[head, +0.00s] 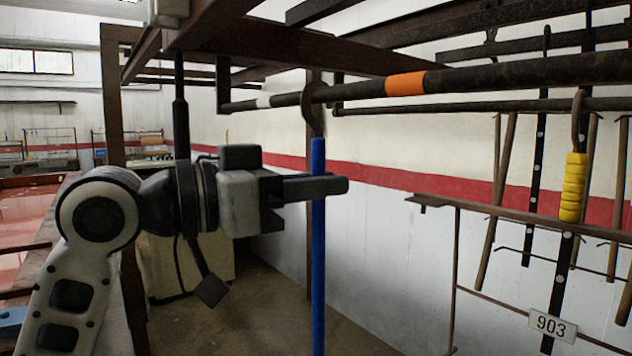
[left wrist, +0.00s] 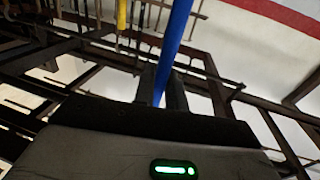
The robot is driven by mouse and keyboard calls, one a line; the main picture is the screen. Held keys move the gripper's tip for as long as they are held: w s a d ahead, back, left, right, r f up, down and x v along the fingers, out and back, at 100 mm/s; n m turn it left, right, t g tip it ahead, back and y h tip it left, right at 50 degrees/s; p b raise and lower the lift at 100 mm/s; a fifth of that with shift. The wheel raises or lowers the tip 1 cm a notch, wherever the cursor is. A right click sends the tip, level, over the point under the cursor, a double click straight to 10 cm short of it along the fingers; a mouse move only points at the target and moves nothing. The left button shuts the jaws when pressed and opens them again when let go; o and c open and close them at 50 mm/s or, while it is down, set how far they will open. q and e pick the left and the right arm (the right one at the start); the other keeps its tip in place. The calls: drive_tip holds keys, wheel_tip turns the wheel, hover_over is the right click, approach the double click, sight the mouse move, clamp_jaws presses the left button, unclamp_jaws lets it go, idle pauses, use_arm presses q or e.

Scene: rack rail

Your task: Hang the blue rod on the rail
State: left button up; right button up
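The blue rod (head: 318,260) hangs upright, with a dark hook (head: 317,120) at its top. The hook is at the dark rail (head: 460,78), between the white band and the orange band (head: 405,84). I cannot tell whether it rests on the rail. My left gripper (head: 325,187) reaches in from the left, its fingers closed around the rod's upper part below the hook. In the left wrist view, the blue rod (left wrist: 172,50) runs between the two dark fingers (left wrist: 163,88). My right gripper is not in view.
A yellow-gripped hook piece (head: 573,187) hangs at the right. Dark beams (head: 290,50) run overhead close to the rail. A rack with rods and a 903 plate (head: 552,325) stands at the right, before the white wall with a red stripe. Floor shows below the rod.

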use_arm(q)
drive_tip(key=o, duration=0.4)
drive_tip(key=shift+o, duration=0.2)
drive_tip(key=shift+a, duration=0.1)
drive_tip(key=b+v, duration=0.3)
drive_tip(key=v, duration=1.2)
drive_tip(key=shift+s+a+f, duration=0.15)
drive_tip(key=shift+s+a, duration=0.05)
drive_tip(key=shift+a, duration=0.15)
drive_tip(key=shift+w, duration=0.1)
